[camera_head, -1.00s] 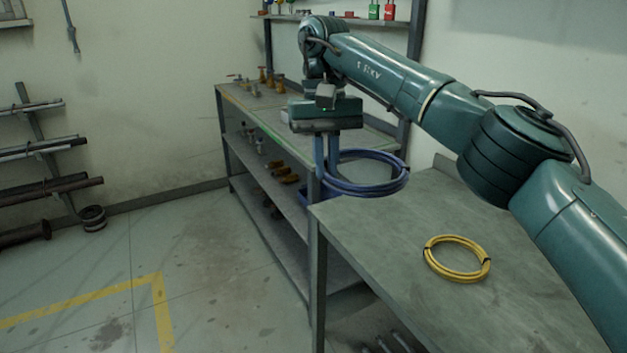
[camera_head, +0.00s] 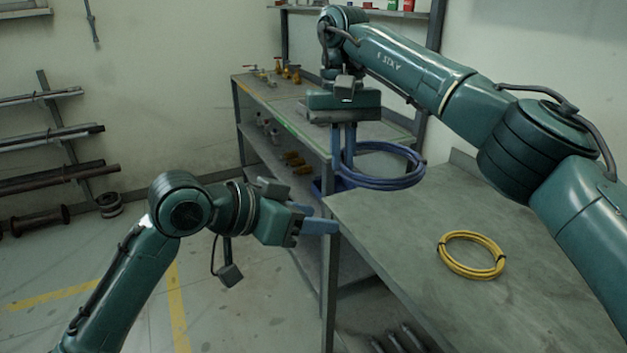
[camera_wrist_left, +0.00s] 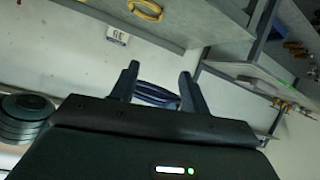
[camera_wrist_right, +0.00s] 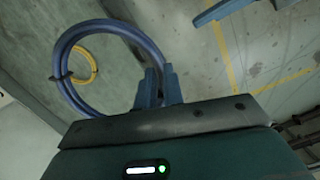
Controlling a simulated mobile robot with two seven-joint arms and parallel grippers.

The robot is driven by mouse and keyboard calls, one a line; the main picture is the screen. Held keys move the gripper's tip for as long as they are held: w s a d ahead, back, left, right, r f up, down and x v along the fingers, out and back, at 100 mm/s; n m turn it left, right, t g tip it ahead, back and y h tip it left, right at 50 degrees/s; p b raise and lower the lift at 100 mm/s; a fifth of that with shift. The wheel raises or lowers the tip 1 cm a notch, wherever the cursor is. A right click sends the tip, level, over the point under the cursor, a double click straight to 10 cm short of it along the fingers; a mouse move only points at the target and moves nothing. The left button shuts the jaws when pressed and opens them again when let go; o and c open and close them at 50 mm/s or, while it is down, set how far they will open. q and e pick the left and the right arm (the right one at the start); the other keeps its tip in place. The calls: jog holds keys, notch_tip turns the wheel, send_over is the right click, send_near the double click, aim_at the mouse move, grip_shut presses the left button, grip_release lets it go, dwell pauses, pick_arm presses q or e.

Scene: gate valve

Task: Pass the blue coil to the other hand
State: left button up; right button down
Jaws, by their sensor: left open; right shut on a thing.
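The blue coil (camera_head: 384,183) hangs from my right gripper (camera_head: 343,163), which is shut on its left side and holds it above the far end of the near bench. In the right wrist view the coil (camera_wrist_right: 63,72) extends left from the fingers (camera_wrist_right: 158,84). My left gripper (camera_head: 318,220) is open and empty, lower than the coil and to its left, apart from it. In the left wrist view the coil (camera_wrist_left: 156,94) shows between the open fingers (camera_wrist_left: 158,78), beyond them.
A yellow coil (camera_head: 441,257) lies on the near bench (camera_head: 400,235). A long shelf bench with valves (camera_head: 287,72) stands behind. Pipe racks (camera_head: 50,135) are at the left wall. The floor at the left is open.

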pick_arm(q)
notch_tip(320, 180, up, 8)
jog(key=s+m+g+y, duration=0.1)
jog(key=s+m+g, duration=0.1)
jog(key=s+m, duration=0.1)
send_near(406, 174)
jog(key=x, duration=0.5)
jog(key=shift+d+f, duration=0.15)
jog(key=shift+d, duration=0.15)
jog(key=x, duration=0.3)
jog(key=shift+w+d+f, duration=0.2)
jog(key=shift+f, duration=0.05)
jog(key=shift+w+d+f, duration=0.2)
jog(key=shift+d+f, duration=0.2)
jog(key=shift+d, duration=0.05)
jog(key=shift+c, duration=0.3)
jog(key=c, duration=0.9)
grip_shut()
pick_arm(e)
jog(key=c, duration=1.4)
grip_release()
jog(key=shift+c, duration=0.2)
